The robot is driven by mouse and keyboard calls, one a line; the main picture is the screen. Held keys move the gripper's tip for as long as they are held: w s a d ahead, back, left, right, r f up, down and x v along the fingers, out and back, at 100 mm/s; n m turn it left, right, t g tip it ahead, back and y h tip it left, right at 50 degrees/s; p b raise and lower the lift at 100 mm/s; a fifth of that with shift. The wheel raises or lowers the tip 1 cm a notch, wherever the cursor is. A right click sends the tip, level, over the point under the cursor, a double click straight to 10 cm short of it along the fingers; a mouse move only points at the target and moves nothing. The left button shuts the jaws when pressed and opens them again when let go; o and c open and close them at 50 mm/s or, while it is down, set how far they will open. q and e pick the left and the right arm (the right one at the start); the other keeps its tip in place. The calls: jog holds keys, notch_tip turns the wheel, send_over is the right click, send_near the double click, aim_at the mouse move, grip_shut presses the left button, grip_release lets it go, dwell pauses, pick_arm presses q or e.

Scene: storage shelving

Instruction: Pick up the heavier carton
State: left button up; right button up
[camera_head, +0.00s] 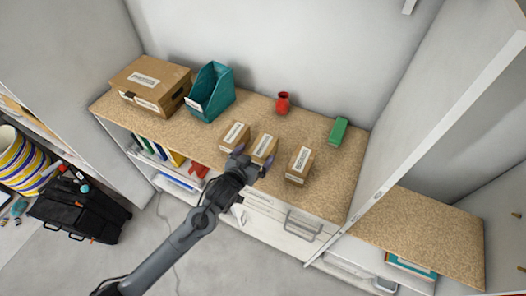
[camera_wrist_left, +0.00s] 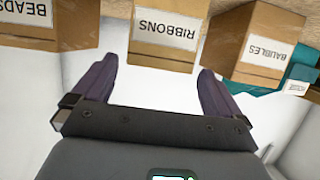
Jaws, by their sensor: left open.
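Three small brown cartons with white labels stand in a row on the cork-topped counter. The left carton (camera_head: 235,135) reads BAUBLES in the wrist view (camera_wrist_left: 262,45). The middle carton (camera_head: 264,148) reads RIBBONS there (camera_wrist_left: 165,35), and the right carton (camera_head: 300,164) reads BEADS (camera_wrist_left: 50,22). The labels appear upside down in the wrist view. My left gripper (camera_head: 252,160) is open and empty at the front of the middle carton. Its purple fingers (camera_wrist_left: 157,70) point towards that carton, which lies ahead of the gap. My right gripper is not in view.
A large brown box (camera_head: 150,85) and a teal magazine file (camera_head: 211,92) stand at the counter's left. A red vase (camera_head: 282,103) and a green object (camera_head: 338,131) stand behind the cartons. A white upright panel (camera_head: 420,125) bounds the right side.

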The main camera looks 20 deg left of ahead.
aim_at(261, 148)
pick_arm(q)
jog(key=shift+p+x, duration=0.6)
jog(key=shift+x, duration=1.8)
jog(key=shift+d, duration=0.15)
jog(key=shift+c, duration=0.2)
jog(key=c, duration=1.4)
jog(key=shift+r, duration=0.1)
jog(key=shift+c, duration=0.5)
jog(key=shift+r, duration=0.1)
